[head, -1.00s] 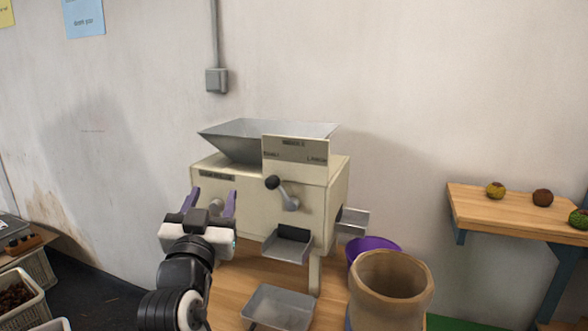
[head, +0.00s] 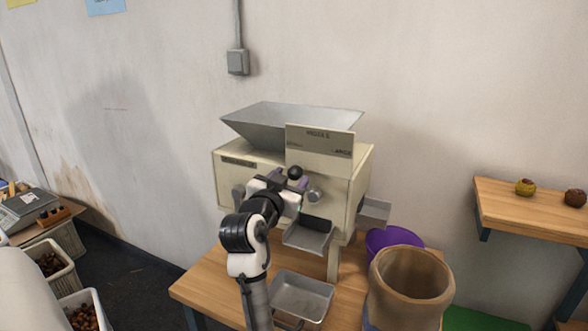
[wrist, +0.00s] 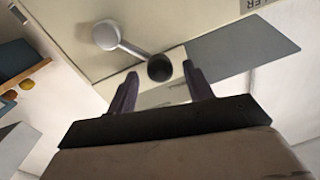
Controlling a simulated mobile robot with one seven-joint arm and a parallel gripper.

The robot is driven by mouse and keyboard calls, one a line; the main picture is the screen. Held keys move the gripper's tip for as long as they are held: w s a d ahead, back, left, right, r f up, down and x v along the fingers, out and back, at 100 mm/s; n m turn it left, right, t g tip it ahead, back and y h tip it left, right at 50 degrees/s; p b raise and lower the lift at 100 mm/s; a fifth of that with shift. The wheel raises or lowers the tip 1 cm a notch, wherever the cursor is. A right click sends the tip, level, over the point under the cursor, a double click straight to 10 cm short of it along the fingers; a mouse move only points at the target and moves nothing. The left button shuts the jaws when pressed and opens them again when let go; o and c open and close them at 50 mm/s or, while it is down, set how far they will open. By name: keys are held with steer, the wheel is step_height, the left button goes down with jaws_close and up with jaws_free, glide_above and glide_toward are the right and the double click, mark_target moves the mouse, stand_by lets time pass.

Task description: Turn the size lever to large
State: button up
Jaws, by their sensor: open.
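The size lever has a black knob (head: 295,172) and a grey pivot (head: 314,195) on the front of the cream sorting machine (head: 228,180). Its arm leans up and left from the pivot, away from the LARGE end of the sign plate (head: 320,143). My gripper (head: 290,183) is open at the knob and partly hides the lever arm in the head view. In the wrist view, the knob (wrist: 160,67) sits at the mouth between my two purple fingertips (wrist: 160,70), with the pivot (wrist: 105,34) to its upper left. Whether a finger touches the knob I cannot tell.
A metal chute (head: 308,234) sticks out just below the lever, above a metal tray (head: 302,292) on the wooden table (head: 205,290).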

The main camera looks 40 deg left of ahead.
steer(key=shift+x, duration=1.45)
steer(key=shift+c, duration=0.2)
